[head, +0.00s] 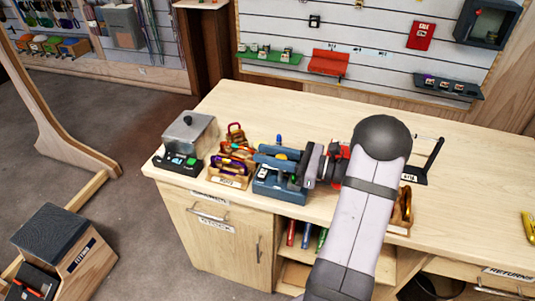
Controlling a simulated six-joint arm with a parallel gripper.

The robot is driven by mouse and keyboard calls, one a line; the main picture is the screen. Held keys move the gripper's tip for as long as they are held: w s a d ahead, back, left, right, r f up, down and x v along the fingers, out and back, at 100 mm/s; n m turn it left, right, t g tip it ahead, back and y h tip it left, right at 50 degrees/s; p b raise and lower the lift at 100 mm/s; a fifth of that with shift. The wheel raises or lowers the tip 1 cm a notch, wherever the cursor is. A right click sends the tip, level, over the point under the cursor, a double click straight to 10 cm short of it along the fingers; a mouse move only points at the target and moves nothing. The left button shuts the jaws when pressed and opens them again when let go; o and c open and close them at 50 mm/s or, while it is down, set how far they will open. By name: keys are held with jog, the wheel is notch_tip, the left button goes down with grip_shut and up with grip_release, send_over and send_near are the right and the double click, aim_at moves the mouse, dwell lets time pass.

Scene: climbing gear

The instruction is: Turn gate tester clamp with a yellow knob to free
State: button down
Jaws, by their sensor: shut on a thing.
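The gate tester (268,193), a blue bench device, stands near the front edge of the wooden bench. A small yellow part (281,157), likely the clamp's knob, shows on its upper side. My gripper (303,166) reaches in from the right, its dark jaws against the right side of the tester. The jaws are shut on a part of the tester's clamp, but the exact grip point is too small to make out. My forearm hides what lies right behind it. I cannot tell the clamp's setting.
A grey lidded box (190,133) and a wooden tray of carabiners (232,172) stand left of the tester. A black stand (428,160) is right of my arm, and another wooden tray (402,212) is partly hidden. The bench's right part is mostly clear.

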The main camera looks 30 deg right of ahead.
jog(key=shift+m+t+h, duration=0.3)
jog(key=shift+m+h, duration=0.1)
jog(key=m+h, duration=0.1)
jog(key=t+h, duration=0.1)
jog(key=m+t+h, duration=0.1)
jog(key=shift+w+d+m, duration=0.3)
jog(key=shift+d, duration=0.05)
jog(key=m+t+h, duration=0.1)
jog(key=h, duration=0.1)
jog(key=d+m+t+h+b, duration=0.1)
jog(key=m+h, duration=0.1)
jog(key=h, duration=0.1)
jog(key=shift+w+f+h+b, duration=0.15)
jog(key=shift+w+h+b, duration=0.05)
jog(key=shift+h+b, duration=0.1)
jog(key=shift+d+m+h, duration=0.25)
jog(key=shift+m+h, duration=0.4)
jog(key=shift+h, duration=0.3)
jog(key=shift+d+m+h, duration=0.2)
jog(key=shift+m+h, duration=0.5)
jog(key=shift+h, duration=0.2)
jog(key=shift+d+m+h, duration=0.25)
jog(key=shift+m+h, duration=0.4)
jog(key=shift+h, duration=0.3)
jog(key=shift+d+r, duration=0.1)
jog(key=shift+r, duration=0.1)
jog(key=c, duration=1.5)
grip_release()
jog(key=shift+r, duration=0.1)
